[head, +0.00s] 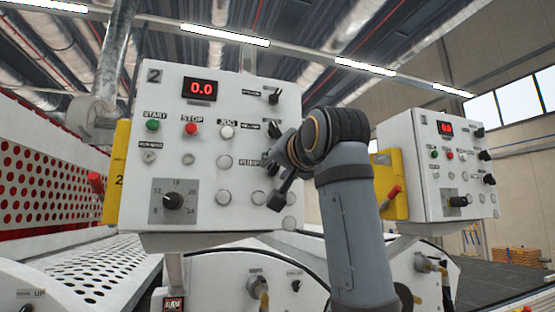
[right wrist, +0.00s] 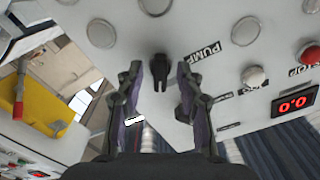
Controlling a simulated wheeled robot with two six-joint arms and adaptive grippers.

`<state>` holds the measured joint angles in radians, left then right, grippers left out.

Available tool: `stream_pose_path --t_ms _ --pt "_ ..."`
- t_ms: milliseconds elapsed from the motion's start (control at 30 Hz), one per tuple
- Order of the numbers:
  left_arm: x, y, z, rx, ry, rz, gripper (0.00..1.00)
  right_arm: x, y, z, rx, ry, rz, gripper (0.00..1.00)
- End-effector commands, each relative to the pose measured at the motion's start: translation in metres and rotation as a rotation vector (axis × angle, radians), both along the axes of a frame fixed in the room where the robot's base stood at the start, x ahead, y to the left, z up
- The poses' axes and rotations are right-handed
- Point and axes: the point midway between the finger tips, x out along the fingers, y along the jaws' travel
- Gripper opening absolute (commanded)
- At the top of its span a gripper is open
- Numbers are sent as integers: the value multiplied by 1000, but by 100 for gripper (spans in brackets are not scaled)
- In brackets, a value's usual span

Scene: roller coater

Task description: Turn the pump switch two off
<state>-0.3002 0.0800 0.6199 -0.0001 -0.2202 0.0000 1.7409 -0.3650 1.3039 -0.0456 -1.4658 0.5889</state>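The control panel marked 2 (head: 205,240) stands upright at the centre left in the head view. The pump switch, a black knob (right wrist: 160,66) beside a label reading PUMP (right wrist: 205,53), shows in the right wrist view. My right gripper (right wrist: 159,76) is open there, with one finger on each side of the knob; I cannot tell whether they touch it. In the head view my right gripper (head: 277,182) is at the panel's right edge and partly hides the lower switches there. My left gripper is not in view.
Two black switches (head: 274,97) sit above the gripper, and several round buttons (head: 227,132) lie to its left. A second control panel (head: 415,160) stands at the right, with a yellow box (head: 390,183) on its side. A perforated white machine guard (head: 95,270) fills the lower left.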

Motion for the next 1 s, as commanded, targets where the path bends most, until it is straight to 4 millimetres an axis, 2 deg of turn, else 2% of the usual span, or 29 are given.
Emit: stream_pose_path --t_ms 300,600,1000 --pt "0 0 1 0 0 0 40 5 2 -1 0 0 0 37" --pt "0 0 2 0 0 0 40 4 1 -1 0 0 -1 0" --pt "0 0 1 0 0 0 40 4 1 -1 -33 -10 -1 0"
